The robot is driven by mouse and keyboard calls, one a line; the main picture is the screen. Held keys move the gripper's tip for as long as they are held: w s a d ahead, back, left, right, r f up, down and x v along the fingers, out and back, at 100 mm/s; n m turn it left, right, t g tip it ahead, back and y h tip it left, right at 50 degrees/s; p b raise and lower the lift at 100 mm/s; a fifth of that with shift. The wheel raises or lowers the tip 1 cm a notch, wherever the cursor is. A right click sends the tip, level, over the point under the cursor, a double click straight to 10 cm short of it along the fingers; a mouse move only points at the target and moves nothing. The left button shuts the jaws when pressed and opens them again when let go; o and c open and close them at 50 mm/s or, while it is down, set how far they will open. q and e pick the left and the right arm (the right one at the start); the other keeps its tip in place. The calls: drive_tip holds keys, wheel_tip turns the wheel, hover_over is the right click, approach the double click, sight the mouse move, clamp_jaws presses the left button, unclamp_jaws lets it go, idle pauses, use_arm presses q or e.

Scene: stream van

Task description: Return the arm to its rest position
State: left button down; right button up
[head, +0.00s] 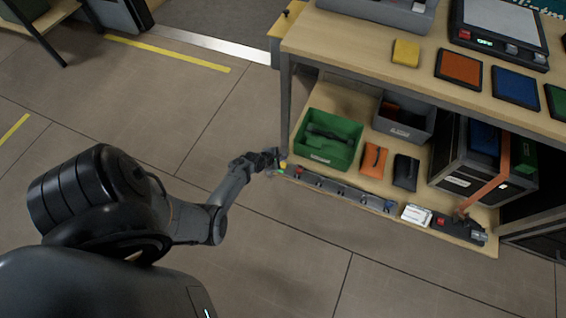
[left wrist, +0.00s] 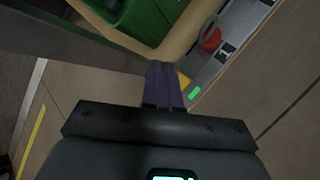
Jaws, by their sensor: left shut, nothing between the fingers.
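My left gripper (head: 272,158) is at the front left corner of the bench's lower shelf, at the near end of a long grey strip (head: 340,191) with switches. In the left wrist view its fingers (left wrist: 162,82) are together with nothing between them. The strip (left wrist: 222,50) is just beyond and right of the fingertips, with a red button (left wrist: 210,38) and a green light (left wrist: 194,93). A small yellow patch (left wrist: 184,80) shows beside the fingertips. I cannot tell whether the fingers touch the strip. My right gripper is not in view.
The lower shelf (head: 305,173) holds a green bin (head: 327,152), a grey bin (head: 403,130), an orange pouch (head: 374,160) and a black pouch (head: 405,172). A table leg (head: 285,105) stands close behind the gripper. The floor (head: 290,250) in front is clear.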

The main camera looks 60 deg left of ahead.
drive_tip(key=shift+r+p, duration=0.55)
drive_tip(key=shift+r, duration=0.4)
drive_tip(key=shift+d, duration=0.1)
